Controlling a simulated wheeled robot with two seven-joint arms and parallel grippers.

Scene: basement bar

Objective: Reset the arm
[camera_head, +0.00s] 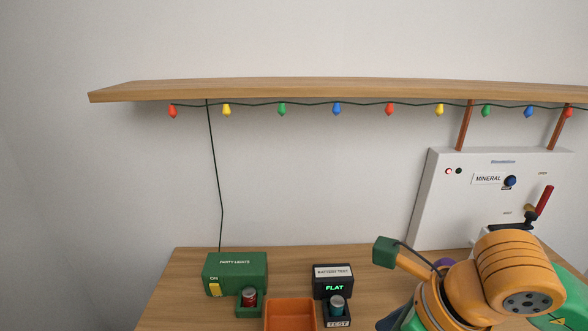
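My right arm (515,275), orange with green parts, comes in from the lower right and bends over the right part of the wooden table. An orange bar with a green block (386,251) at its end and a dark cable sticks out from it to the left. A dark part of it runs down past the lower picture edge. I cannot make out the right fingertips or whether they hold anything. My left arm and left gripper do not show.
On the table (190,262) are a green party-lights box (238,268) with a red battery (249,297), an orange tray (290,304), and a battery tester (332,281) reading FLAT with a teal battery (337,305). A white mineral dispenser (440,190) stands behind my arm. A shelf (330,89) with bulbs hangs above.

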